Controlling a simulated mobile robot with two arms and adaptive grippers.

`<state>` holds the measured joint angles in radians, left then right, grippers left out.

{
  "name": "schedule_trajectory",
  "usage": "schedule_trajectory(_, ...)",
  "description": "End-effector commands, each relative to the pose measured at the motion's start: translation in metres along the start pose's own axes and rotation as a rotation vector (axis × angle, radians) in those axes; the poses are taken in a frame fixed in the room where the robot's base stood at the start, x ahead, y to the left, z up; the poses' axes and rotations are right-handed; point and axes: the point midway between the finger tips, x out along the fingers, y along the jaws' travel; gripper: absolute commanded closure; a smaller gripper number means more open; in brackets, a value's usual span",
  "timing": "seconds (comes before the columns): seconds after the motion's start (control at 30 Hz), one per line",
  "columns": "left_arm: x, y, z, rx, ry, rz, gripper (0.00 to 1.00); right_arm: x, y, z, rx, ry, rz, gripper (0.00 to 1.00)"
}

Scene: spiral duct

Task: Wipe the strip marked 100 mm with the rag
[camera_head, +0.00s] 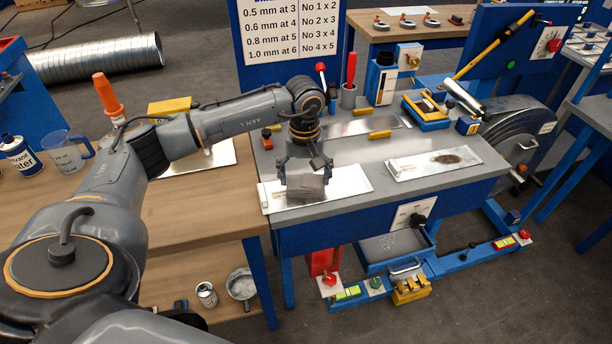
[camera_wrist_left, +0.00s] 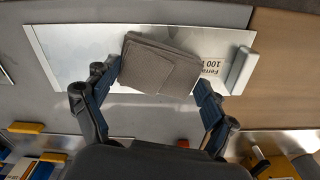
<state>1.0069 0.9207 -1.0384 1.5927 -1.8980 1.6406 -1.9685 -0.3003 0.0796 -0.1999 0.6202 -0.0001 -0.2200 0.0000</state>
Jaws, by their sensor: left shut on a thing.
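My left gripper (camera_head: 305,166) is shut on a folded grey rag (camera_head: 306,183). The rag is over the left part of a pale metal strip (camera_head: 350,181) at the front left of the grey bench top. In the left wrist view the rag (camera_wrist_left: 160,66) sits between the two fingers and covers the strip's middle. The strip (camera_wrist_left: 70,55) there carries a partly hidden label, of which "100" (camera_wrist_left: 211,64) shows. I cannot tell whether the rag touches the strip. Any mark under the rag is hidden. My right gripper is not in view.
Another metal strip (camera_head: 410,170) with a dark stain (camera_head: 447,159) lies to the right, and a third strip (camera_head: 350,127) lies behind. A tool tray (camera_head: 427,122) and a red-handled tool in a cup (camera_head: 348,98) stand at the back.

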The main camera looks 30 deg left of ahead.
Motion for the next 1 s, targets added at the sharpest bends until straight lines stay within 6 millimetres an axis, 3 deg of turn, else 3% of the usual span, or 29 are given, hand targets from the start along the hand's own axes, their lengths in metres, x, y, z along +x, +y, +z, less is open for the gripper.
schedule_trajectory(0.57,-0.057,0.000,0.000,0.000,0.001,0.001,0.41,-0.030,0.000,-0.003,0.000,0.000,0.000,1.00)
schedule_trajectory(1.0,-0.062,0.000,0.000,0.000,0.002,0.001,0.41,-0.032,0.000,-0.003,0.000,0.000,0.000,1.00)
